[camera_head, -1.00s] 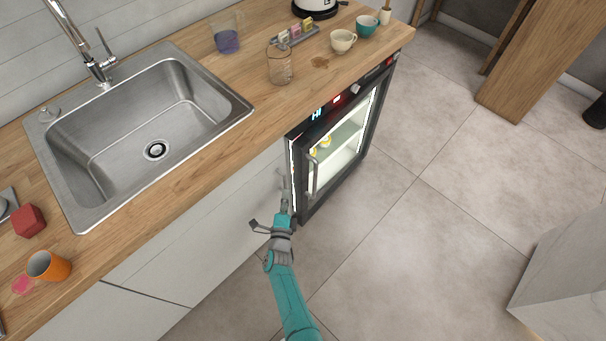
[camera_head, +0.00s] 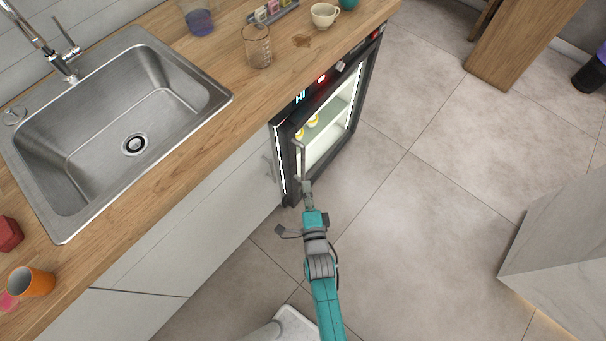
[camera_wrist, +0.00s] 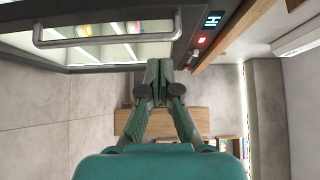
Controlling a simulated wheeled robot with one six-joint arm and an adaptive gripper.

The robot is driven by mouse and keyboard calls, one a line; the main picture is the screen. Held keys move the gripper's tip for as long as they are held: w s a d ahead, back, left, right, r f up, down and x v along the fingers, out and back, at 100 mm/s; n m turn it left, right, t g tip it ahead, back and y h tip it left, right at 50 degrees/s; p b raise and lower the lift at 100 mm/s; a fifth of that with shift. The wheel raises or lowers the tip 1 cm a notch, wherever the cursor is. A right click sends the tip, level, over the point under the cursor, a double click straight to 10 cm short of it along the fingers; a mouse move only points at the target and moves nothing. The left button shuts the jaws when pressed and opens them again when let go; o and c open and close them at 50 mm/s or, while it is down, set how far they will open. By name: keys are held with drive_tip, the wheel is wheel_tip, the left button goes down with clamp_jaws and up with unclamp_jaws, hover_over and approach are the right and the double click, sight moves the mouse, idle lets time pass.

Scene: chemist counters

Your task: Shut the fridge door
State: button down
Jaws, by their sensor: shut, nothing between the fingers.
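The fridge (camera_head: 338,66) is a dark under-counter unit with a lit interior and a small display on top. Its glass door (camera_head: 328,150) has a dark frame and a pale bar handle (camera_head: 301,160) at the left. The door looks shut or nearly shut; a bright strip shows along its left edge, and I cannot tell whether a gap remains. My gripper (camera_head: 307,187) is shut and empty, by the handle's lower end. In the wrist view, the fingertips (camera_wrist: 158,67) are together beside the dark door frame, and the handle (camera_wrist: 110,38) is at upper left. Contact is unclear.
The wooden counter (camera_head: 205,130) with a sink (camera_head: 75,165) runs above the fridge. A glass beaker (camera_head: 257,50) and a cream cup (camera_head: 324,15) stand on it. The tiled floor (camera_head: 410,220) before the fridge is clear. A grey block (camera_head: 560,230) stands at right.

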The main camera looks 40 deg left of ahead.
sight(290, 147)
drive_tip(key=shift+w+a, duration=1)
drive_tip(key=shift+a, duration=0.65)
drive_tip(key=shift+w+a, duration=1.05)
drive_tip(key=shift+a, duration=0.65)
drive_tip(key=shift+w+a, duration=1)
drive_tip(key=shift+a, duration=0.65)
